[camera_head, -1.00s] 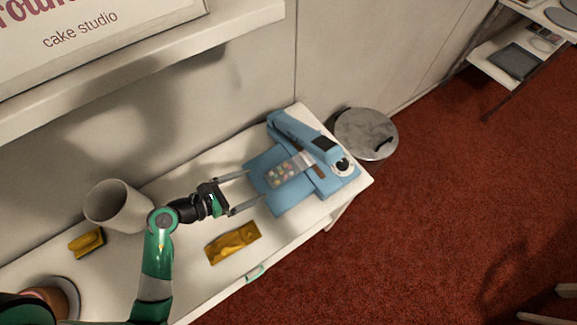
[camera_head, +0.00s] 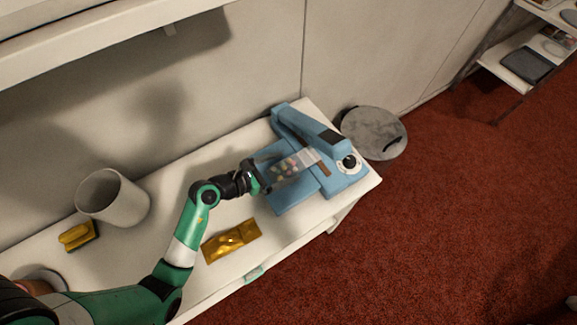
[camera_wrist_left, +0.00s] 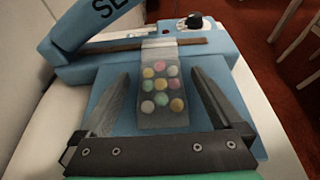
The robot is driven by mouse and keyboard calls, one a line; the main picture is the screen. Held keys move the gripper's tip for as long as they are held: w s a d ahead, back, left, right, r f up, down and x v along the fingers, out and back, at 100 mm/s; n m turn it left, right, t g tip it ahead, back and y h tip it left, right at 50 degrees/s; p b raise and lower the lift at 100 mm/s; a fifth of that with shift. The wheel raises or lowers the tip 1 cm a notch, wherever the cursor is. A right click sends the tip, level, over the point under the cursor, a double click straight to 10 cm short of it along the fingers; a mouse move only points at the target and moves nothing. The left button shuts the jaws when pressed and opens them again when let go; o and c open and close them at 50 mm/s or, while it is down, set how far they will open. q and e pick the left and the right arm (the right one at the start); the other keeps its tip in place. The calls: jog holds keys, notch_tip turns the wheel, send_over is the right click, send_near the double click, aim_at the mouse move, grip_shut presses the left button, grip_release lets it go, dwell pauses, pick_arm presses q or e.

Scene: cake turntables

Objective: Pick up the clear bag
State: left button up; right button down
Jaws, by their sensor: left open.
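The clear bag (camera_head: 290,167) holds several pastel round sweets and lies on the blue sealer machine (camera_head: 292,195), its flat end reaching the sealing bar. In the left wrist view the clear bag (camera_wrist_left: 161,92) lies lengthwise between the fingers, with a gap on each side. My left gripper (camera_wrist_left: 165,90) is open around the bag without gripping it. In the head view the left gripper (camera_head: 285,172) reaches over the sealer from the left, and its fingers partly cover the bag. My right gripper is not in view.
A gold packet (camera_head: 232,241) lies on the white table (camera_head: 165,215) in front of my left arm. A round-lidded bin (camera_head: 374,134) stands beyond the table's right end.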

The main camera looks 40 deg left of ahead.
pick_arm(q)
jog(key=c, duration=1.3)
jog(key=shift+r, duration=0.1)
jog(key=shift+r+p, duration=0.45)
jog(key=shift+r, duration=0.05)
grip_shut()
notch_tip(320, 180, up, 3)
jog(key=shift+s+a+f+p, duration=0.1)
jog(key=shift+s+p, duration=0.05)
jog(key=shift+p, duration=0.9)
jog(key=s+a+p, duration=0.1)
jog(key=s, duration=0.7)
jog(key=s+a, duration=0.2)
jog(key=s, duration=0.7)
jog(key=shift+s+a+f+p, duration=0.2)
jog(key=shift+a+p, duration=0.05)
jog(key=shift+p, duration=0.15)
